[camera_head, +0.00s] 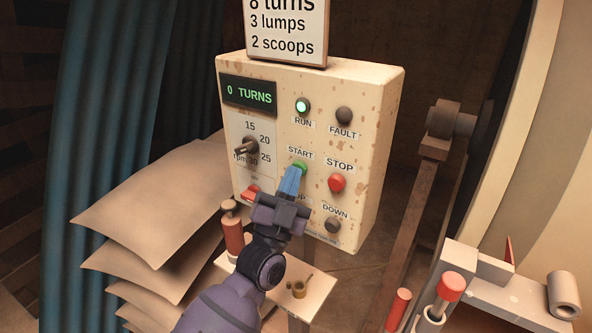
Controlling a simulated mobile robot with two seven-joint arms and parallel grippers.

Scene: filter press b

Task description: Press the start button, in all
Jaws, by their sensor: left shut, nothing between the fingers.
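The cream control box (375,115) stands in the middle of the head view. Its green start button (301,166) is under the START label, partly covered by my left gripper. My left gripper (293,172) is shut, and its blue fingertips are at the start button; they look to be touching it. The RUN lamp (302,106) glows pale green. The display (249,95) reads "0 TURNS". The red stop button (337,183) is right of start. The rpm knob (246,147) is at the left. My right gripper is not in view.
A sign (286,30) above the box reads 8 turns, 3 lumps, 2 scoops. The FAULT lamp (344,115) is dark. The DOWN button (332,225) is low right; my gripper hides part of its neighbour. Sacks (150,205) are stacked left. A small shelf (318,285) sits below.

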